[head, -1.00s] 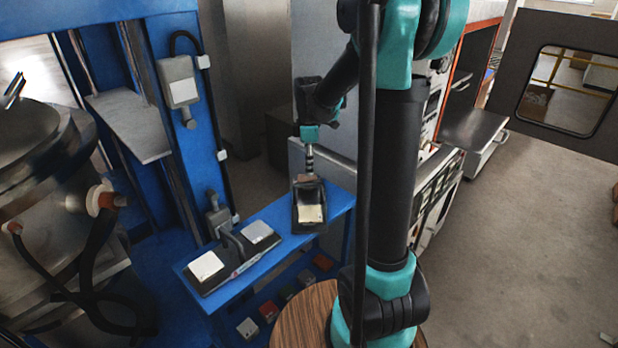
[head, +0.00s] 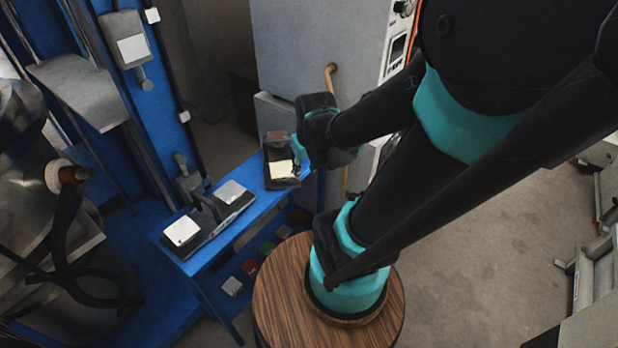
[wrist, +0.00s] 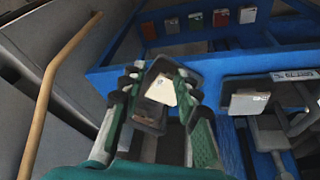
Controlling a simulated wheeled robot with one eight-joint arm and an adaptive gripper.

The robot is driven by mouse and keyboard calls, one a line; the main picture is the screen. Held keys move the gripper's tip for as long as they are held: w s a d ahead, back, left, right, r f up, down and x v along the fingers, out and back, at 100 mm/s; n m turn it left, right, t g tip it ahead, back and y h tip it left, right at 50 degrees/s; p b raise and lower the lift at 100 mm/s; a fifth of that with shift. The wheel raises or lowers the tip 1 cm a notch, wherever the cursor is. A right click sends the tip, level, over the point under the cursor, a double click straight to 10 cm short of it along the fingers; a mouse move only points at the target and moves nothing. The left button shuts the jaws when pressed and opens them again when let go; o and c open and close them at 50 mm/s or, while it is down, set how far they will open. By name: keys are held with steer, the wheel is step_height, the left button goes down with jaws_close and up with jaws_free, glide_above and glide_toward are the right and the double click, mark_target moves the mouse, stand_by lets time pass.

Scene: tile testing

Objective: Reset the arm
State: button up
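My arm (head: 385,125) is bent across the head view, its wrist end (head: 318,128) low beside the right end of the blue bench (head: 230,212). My gripper (wrist: 160,82) shows in the wrist view with its two fingers spread apart. A black holder (wrist: 150,118) with a pale tile (wrist: 162,90) appears between the fingers in that picture, apparently beyond them. In the head view this holder (head: 282,182) rests on the bench just left of my wrist.
Two pale tiles (head: 181,231) (head: 230,192) lie on a black fixture on the bench. Several coloured tiles (wrist: 195,20) sit on a lower shelf. A grey cabinet with a tan pipe (wrist: 50,85) stands close to my gripper. Open floor (head: 470,270) lies to the right.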

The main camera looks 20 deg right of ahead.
steer(key=shift+s+d+f+m+t, duration=0.1)
steer(key=shift+s+f+m, duration=0.25)
steer(key=shift+s, duration=0.15)
steer(key=shift+s+d+f+m+t, duration=0.1)
steer(key=shift+s+f+m, duration=0.15)
steer(key=shift+s+m, duration=0.2)
steer(key=shift+s+f+m+t, duration=0.1)
steer(key=shift+s+f+m, duration=0.2)
steer(key=shift+s, duration=0.2)
